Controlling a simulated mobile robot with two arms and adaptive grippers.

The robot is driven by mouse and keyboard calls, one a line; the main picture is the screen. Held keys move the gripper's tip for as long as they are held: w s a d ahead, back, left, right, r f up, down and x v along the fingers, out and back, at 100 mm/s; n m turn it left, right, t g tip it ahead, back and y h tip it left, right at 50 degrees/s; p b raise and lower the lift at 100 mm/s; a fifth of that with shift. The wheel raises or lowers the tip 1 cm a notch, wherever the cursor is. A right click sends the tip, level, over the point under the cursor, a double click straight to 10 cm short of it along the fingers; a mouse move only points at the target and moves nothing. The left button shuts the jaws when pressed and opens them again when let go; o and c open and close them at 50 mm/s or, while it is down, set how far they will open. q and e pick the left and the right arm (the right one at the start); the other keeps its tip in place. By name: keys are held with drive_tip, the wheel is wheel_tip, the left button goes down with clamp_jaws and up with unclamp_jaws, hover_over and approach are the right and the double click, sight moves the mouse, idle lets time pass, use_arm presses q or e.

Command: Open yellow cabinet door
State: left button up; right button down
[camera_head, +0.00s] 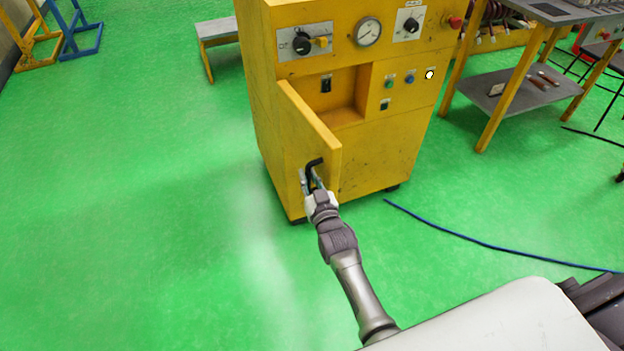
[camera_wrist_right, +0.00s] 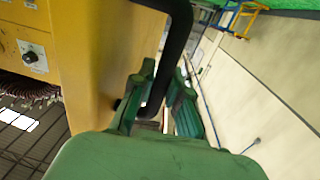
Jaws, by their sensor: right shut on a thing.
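The yellow cabinet (camera_head: 370,145) stands upright in the head view, with a gauge, knobs and buttons on its front. Its door (camera_head: 306,135) stands partly open, swung out toward me on its left side, and the recess behind it shows. A black handle (camera_head: 313,165) is on the door's outer face. My right gripper (camera_head: 311,180) is shut on the handle. In the right wrist view the dark handle (camera_wrist_right: 177,40) passes between the green-tinted fingers (camera_wrist_right: 158,105), beside the yellow door panel (camera_wrist_right: 105,60). My left gripper is not in view.
Green floor (camera_head: 130,190) is clear left of the cabinet. A blue cable (camera_head: 480,241) lies on the floor at the right. A yellow-legged table (camera_head: 530,90) stands at the right, a low bench (camera_head: 217,30) behind the cabinet, and yellow and blue stands (camera_head: 70,30) at the far left.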

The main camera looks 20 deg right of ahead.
drive_tip(key=c, duration=1.4)
unclamp_jaws()
drive_tip(key=shift+d+r, duration=0.15)
drive_tip(key=shift+w, duration=0.1)
drive_tip(key=s, duration=1.2)
drive_tip(key=shift+a, duration=0.2)
